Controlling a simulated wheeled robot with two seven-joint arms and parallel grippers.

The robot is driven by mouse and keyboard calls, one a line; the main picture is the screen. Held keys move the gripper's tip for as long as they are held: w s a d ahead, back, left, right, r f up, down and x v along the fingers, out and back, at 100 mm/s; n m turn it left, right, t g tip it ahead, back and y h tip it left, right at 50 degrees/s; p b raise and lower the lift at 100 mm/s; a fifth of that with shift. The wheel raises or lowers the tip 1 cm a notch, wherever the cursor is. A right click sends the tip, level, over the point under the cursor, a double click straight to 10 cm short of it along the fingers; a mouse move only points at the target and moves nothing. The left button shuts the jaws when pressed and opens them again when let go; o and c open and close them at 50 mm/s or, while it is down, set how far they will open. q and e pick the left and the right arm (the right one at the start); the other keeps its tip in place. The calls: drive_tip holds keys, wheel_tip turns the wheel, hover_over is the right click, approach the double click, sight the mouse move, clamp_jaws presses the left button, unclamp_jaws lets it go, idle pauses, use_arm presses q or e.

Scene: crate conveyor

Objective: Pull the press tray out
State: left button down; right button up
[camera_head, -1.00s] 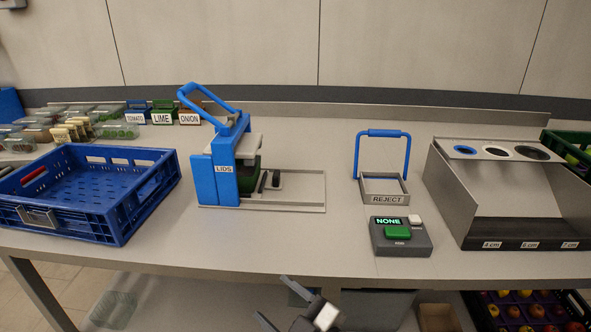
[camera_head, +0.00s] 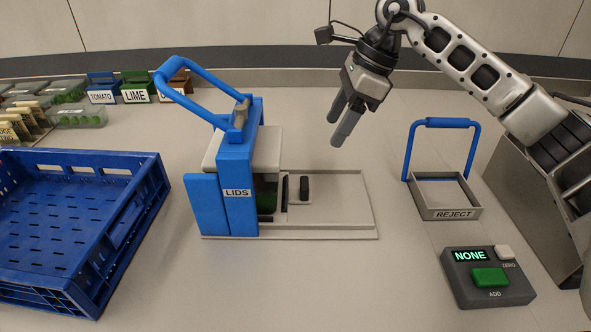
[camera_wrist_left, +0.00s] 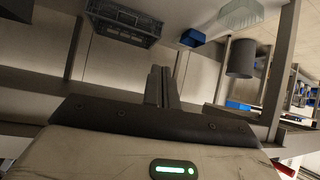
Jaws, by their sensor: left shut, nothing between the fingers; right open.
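The blue lid press (camera_head: 238,180), labelled LIDS, stands on the worktop with its blue lever (camera_head: 195,100) raised to the left. The press tray (camera_head: 297,195) sits low at the press's right side, on the grey base plate, with a dark upright handle (camera_head: 304,188). A green item (camera_head: 266,195) shows under the press head, partly hidden by the frame. My right gripper (camera_head: 338,128) is open and empty, above and to the right of the tray, fingers pointing down. My left gripper (camera_wrist_left: 162,88) is shut and empty in the left wrist view, away from the press.
A blue crate (camera_head: 150,215) stands left of the press. The reject tray (camera_head: 450,213) with a blue handle and the button box (camera_head: 488,277) are to the right. Labelled bins (camera_head: 136,87) line the back left. The worktop between press and reject tray is clear.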

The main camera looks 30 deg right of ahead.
sight(305, 182)
drive_tip(key=p+x, duration=0.1)
drive_tip(key=x, duration=1.4)
drive_tip(key=shift+s+a+p, duration=0.15)
drive_tip(key=shift+s+p, duration=0.1)
drive_tip(key=shift+p, duration=0.15)
